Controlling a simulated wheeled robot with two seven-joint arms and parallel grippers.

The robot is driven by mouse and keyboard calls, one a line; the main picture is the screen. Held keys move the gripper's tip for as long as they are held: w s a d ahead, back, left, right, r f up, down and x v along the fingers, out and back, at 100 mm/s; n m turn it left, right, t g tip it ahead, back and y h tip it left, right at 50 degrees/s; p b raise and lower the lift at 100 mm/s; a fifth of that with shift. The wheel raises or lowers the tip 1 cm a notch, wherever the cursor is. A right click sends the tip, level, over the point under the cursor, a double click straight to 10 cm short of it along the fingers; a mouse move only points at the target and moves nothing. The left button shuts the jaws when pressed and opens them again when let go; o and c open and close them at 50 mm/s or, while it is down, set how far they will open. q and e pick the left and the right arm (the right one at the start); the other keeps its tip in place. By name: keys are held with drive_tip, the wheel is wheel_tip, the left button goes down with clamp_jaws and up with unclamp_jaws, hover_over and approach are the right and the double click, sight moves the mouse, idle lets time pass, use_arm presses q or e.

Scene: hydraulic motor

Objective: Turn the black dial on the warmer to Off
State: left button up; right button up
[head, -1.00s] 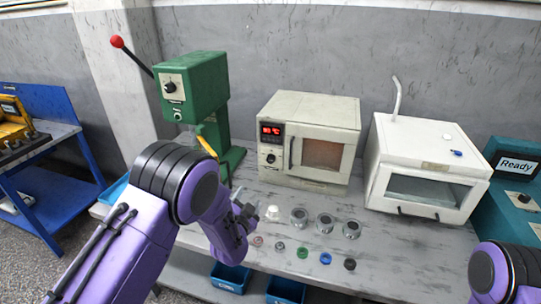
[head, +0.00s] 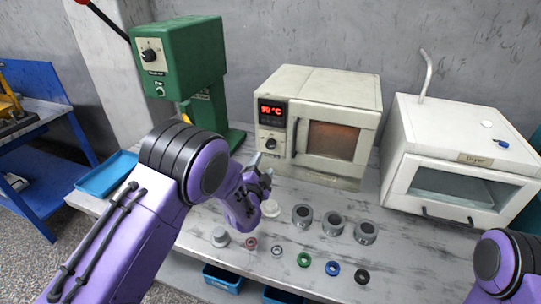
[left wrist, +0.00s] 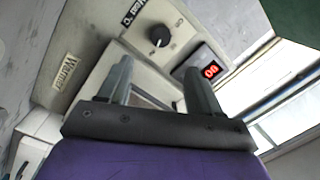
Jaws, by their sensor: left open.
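The warmer (head: 345,88) is a cream box oven with a glass door, at the back middle of the bench. Its front panel has a lit red display (head: 271,111) and, below it, the black dial (head: 270,144). In the left wrist view the dial (left wrist: 160,36) has a light pointer mark and lies just beyond my fingers; the small lettering around it is hard to read. My left gripper (head: 263,166) is open and empty, just in front of and below the dial, apart from it; its two fingers (left wrist: 158,70) show spread in the wrist view. My right gripper is out of view.
A green press (head: 180,60) stands left of the warmer, a white dryer box (head: 455,150) right of it. Several metal cups (head: 333,223) and coloured rings (head: 304,259) lie on the bench (head: 215,200) in front. A blue tray (head: 105,175) is at left.

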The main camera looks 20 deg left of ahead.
sight(270, 147)
use_arm(q)
drive_tip(key=w, duration=0.3)
drive_tip(key=w+a+p, duration=0.1)
drive_tip(key=w, duration=0.2)
drive_tip(key=w+p, duration=0.1)
drive_tip(key=w, duration=0.2)
drive_tip(key=shift+w+a+f, duration=0.2)
drive_tip(key=shift+w+a, duration=0.05)
drive_tip(key=shift+w, duration=0.05)
drive_tip(key=shift+w+p, duration=0.3)
drive_tip(key=shift+w, duration=0.2)
drive_tip(key=shift+d, duration=0.1)
drive_tip(key=shift+c, duration=0.3)
